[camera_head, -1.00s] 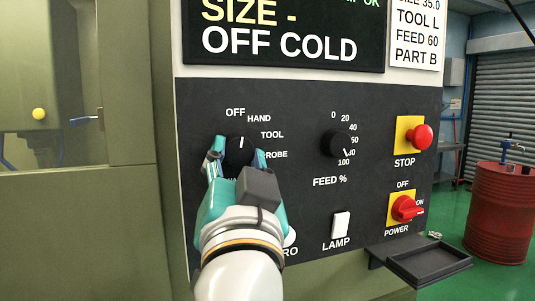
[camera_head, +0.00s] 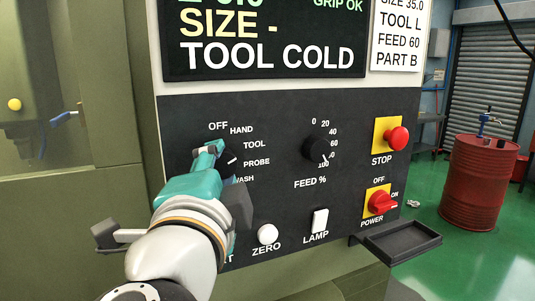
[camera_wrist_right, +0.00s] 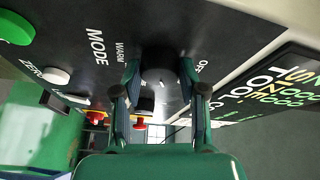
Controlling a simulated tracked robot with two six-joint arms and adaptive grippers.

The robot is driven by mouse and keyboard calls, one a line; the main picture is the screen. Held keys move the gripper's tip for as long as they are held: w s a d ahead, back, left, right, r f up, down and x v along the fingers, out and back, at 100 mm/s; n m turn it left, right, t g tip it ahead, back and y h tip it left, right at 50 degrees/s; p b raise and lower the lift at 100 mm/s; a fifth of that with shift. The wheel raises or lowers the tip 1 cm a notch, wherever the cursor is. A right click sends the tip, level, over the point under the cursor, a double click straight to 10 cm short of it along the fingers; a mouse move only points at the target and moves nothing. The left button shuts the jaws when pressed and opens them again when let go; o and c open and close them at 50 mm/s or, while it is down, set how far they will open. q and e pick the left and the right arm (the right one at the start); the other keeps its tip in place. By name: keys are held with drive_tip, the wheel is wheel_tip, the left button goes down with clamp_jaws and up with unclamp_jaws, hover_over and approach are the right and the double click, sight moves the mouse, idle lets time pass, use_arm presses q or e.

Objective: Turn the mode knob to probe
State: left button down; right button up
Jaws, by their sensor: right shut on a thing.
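The black mode knob (camera_head: 229,159) is on the dark control panel, partly hidden by my right gripper (camera_head: 214,152). Its white mark points right, near the PROBE label (camera_head: 256,162). The display (camera_head: 265,40) reads TOOL COLD. My right gripper is shut on the knob, tilted, with its teal fingers on the knob's sides. In the right wrist view the knob (camera_wrist_right: 159,66) sits between the two fingers of the right gripper (camera_wrist_right: 163,78). My left gripper is not in view.
To the right are the feed knob (camera_head: 315,150), red stop button (camera_head: 397,138) and red power switch (camera_head: 382,203). Below are a white zero button (camera_head: 268,234) and lamp switch (camera_head: 320,220). A dark tray (camera_head: 402,241) juts out at the lower right.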

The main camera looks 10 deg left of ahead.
drive_tip(key=m+g+p, duration=0.1)
drive_tip(key=m+p, duration=0.1)
drive_tip(key=r+m+g+p, duration=0.1)
drive_tip(key=m, duration=0.1)
drive_tip(key=shift+w+d+m+p, duration=0.1)
drive_tip(key=shift+d+m+p, duration=0.05)
drive_tip(key=shift+m+p, duration=0.25)
drive_tip(key=shift+f+m+g+p, duration=0.15)
drive_tip(key=shift+m+g+p, duration=0.45)
drive_tip(key=shift+m+p, duration=0.45)
drive_tip(key=shift+f, duration=0.1)
drive_tip(key=o, duration=1.1)
drive_tip(key=shift+w+d, duration=0.1)
drive_tip(key=shift+w, duration=0.15)
drive_tip(key=shift+o, duration=0.2)
drive_tip(key=shift+s, duration=0.2)
